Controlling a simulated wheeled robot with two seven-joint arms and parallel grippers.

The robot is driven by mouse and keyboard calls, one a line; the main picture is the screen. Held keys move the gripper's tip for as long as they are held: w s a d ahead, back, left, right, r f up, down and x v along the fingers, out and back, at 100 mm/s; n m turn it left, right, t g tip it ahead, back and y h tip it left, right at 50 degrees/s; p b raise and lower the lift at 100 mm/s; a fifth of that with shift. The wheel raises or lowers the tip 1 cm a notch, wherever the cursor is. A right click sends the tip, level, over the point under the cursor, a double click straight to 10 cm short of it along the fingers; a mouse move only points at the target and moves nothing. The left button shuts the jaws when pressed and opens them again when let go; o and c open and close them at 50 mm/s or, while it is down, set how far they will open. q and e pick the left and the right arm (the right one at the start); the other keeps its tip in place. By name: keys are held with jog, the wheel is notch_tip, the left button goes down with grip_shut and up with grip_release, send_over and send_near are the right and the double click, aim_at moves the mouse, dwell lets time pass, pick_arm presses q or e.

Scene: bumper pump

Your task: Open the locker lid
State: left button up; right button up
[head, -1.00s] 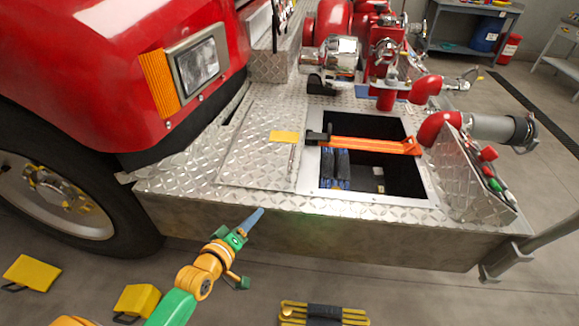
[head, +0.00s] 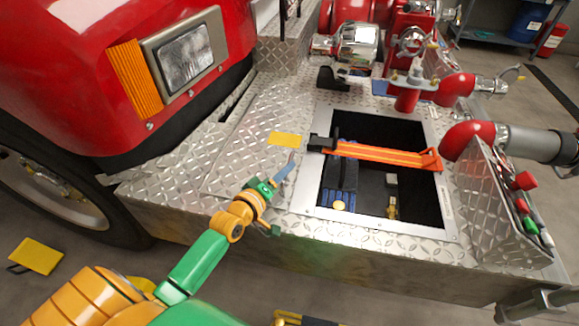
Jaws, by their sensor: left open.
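The locker (head: 376,219) is a rectangular opening with a pale metal rim in the bumper deck, and its inside shows. A flat diamond-plate panel (head: 240,152), which looks like the locker lid, lies on the deck left of the opening with a yellow label (head: 286,139) near its far right corner. An orange strap (head: 380,155) with a black buckle spans the opening. My left gripper (head: 287,168) is open, its blue finger over the panel's right side by the locker rim. Whether it touches is unclear. My right gripper is not in view.
Dark blue hose (head: 338,180) and a brass fitting (head: 391,206) lie inside the locker. Red pump pipes (head: 406,95) stand behind it. A slanted control panel (head: 500,200) borders it at right. A yellow block (head: 37,255) is on the floor at left.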

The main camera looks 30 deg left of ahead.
pick_arm(q)
jog(key=shift+x, duration=1.45)
jog(key=shift+s, duration=0.1)
jog(key=shift+c, duration=0.4)
grip_shut()
